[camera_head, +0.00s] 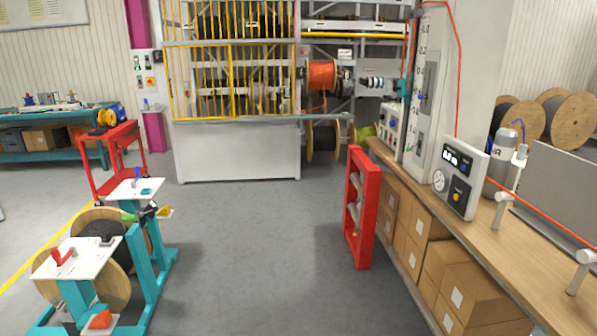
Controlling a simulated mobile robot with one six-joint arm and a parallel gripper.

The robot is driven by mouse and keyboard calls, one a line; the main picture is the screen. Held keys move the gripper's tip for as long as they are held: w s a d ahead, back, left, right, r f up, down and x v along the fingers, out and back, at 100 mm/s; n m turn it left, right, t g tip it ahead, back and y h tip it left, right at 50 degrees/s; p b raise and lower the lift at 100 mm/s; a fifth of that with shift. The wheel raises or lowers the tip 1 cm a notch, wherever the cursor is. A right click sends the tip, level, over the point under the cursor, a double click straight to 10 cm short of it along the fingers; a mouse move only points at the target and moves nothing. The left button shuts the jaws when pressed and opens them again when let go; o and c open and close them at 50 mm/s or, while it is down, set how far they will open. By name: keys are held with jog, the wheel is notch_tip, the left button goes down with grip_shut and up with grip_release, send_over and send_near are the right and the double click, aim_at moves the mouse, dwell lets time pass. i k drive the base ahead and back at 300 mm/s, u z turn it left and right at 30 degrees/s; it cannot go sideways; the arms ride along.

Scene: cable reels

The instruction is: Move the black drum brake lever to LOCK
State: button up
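A wooden drum wound with black cable (100,232) sits in a teal stand (139,262) at the lower left. A white plate (88,262) on the near side of the stand carries a red lever-like part (64,257) and a small dark part (107,241). A second white plate (128,192) behind it carries a blue upright part (137,175). A black part (148,212) shows beside the drum's far side. I cannot tell which part is the brake lever, and no LOCK marking is legible. My gripper is not in view.
A red frame (362,208) stands on the floor beside the wooden bench (480,232) at the right. A red cart (112,160) stands at the left. A yellow-barred cage (232,80) is at the back. The grey floor between is clear.

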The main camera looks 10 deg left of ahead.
aim_at(155, 208)
jog(key=u, duration=0.25)
jog(key=i, duration=0.75)
jog(key=u, duration=0.5)
jog(key=i, duration=0.75)
jog(key=u, duration=0.75)
jog(key=i, duration=0.65)
jog(key=u, duration=0.95)
jog(key=i, duration=0.9)
jog(key=u, duration=0.45)
